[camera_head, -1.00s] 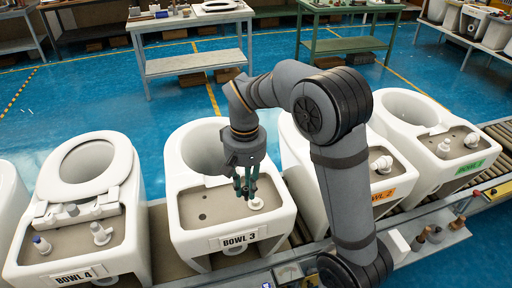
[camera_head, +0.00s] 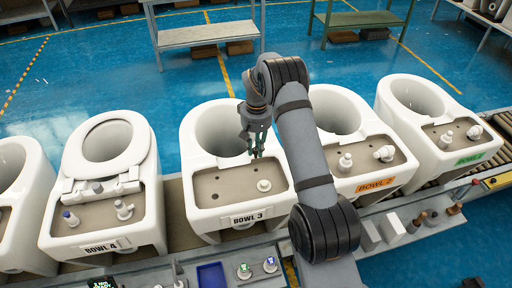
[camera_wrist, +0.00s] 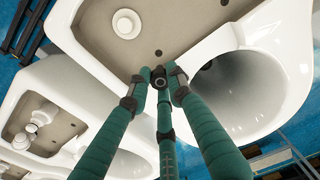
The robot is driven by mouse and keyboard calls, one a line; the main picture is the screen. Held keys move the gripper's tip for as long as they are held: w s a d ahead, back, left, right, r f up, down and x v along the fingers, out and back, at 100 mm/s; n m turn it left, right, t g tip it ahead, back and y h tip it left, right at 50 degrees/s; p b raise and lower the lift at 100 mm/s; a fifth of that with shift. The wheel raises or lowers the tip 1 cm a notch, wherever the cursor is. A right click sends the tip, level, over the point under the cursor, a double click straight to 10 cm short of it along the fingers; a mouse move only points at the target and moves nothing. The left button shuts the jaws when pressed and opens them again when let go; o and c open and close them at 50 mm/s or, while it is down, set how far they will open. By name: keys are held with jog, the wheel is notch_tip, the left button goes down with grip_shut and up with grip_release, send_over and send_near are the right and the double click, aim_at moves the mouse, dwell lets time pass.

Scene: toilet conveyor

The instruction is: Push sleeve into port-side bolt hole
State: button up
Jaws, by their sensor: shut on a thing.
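My gripper (camera_head: 256,154) has green fingers and is at the bowl-side right edge of the Bowl 3 deck (camera_head: 232,205). In the wrist view its fingertips (camera_wrist: 160,80) are closed around a small dark, round-ended piece, apparently the sleeve (camera_wrist: 160,77). A dark bolt hole (camera_wrist: 158,53) shows in the deck just beyond the sleeve, apart from it in the picture. Another hole (camera_wrist: 224,3) lies farther off at the top edge. Whether the sleeve touches the deck cannot be told. In the head view the sleeve is too small to make out.
A white round fitting (camera_head: 264,185) stands on the Bowl 3 deck, in front of my gripper. Bowl 4 (camera_head: 105,235) is at left and Bowl 2 (camera_head: 372,185) at right, each with fittings on its deck. A tool shelf (camera_head: 240,275) runs along the front.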

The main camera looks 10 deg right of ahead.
jog(key=shift+f, duration=0.1)
jog(key=b, duration=0.5)
send_over(256, 165)
jog(key=s, duration=0.3)
jog(key=shift+w+a+f, duration=0.15)
jog(key=shift+f, duration=1.3)
jog(key=shift+w+a+f, duration=0.1)
jog(key=shift+a+f, duration=0.05)
jog(key=shift+f, duration=1.25)
jog(key=shift+f+b, duration=1.9)
jog(key=shift+b, duration=0.25)
jog(key=o, duration=0.8)
jog(key=shift+r, duration=0.15)
jog(key=shift+w+r, duration=0.1)
jog(key=shift+r, duration=0.15)
jog(key=r, duration=0.7)
jog(key=s+r, duration=0.1)
jog(key=r, duration=0.3)
jog(key=shift+r, duration=0.25)
